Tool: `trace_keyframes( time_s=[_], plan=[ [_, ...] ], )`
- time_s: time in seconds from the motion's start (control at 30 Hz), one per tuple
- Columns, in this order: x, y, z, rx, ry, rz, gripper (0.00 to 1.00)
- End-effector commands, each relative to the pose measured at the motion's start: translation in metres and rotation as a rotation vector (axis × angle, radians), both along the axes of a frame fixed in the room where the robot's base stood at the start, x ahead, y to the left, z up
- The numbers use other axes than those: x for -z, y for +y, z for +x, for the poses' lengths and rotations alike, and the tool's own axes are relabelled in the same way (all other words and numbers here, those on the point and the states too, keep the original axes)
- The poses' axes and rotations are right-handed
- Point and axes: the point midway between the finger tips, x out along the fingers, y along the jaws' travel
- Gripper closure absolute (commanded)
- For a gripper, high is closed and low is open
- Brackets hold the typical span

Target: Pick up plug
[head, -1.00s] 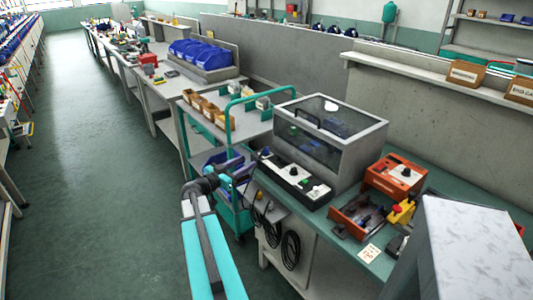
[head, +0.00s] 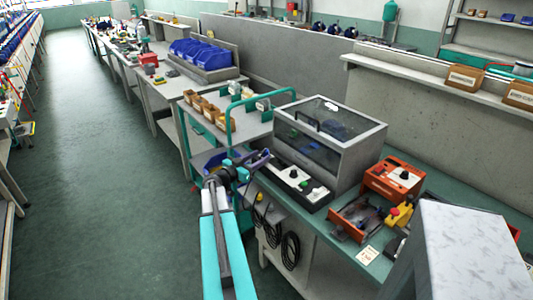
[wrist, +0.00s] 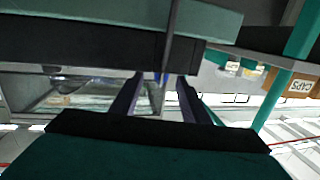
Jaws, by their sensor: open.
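I cannot pick out the plug for certain in either view. My gripper (head: 262,160) is in the head view, beside the black control strip and near the teal-handled cart. In the wrist view, my gripper (wrist: 160,82) shows two dark fingers standing apart, with no held object visible between them. A thin grey upright shape crosses the view behind the fingers.
The black control strip (head: 300,183) lies before a grey box with a clear lid (head: 325,130). An orange tray (head: 358,218) holds dark parts. The cart (head: 252,128) carries brown bins (head: 211,110). Black cables (head: 291,250) hang from the bench front. The floor at left is clear.

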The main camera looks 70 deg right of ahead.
Motion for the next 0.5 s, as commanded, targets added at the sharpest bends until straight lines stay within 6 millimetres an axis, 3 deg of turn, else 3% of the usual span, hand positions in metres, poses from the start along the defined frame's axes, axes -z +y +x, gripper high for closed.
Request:
trace_keyframes(
  time_s=[0.5],
  plan=[
    [-0.0012, -0.0071, -0.0028, 0.002, 0.001, 0.000, 0.58]
  ],
)
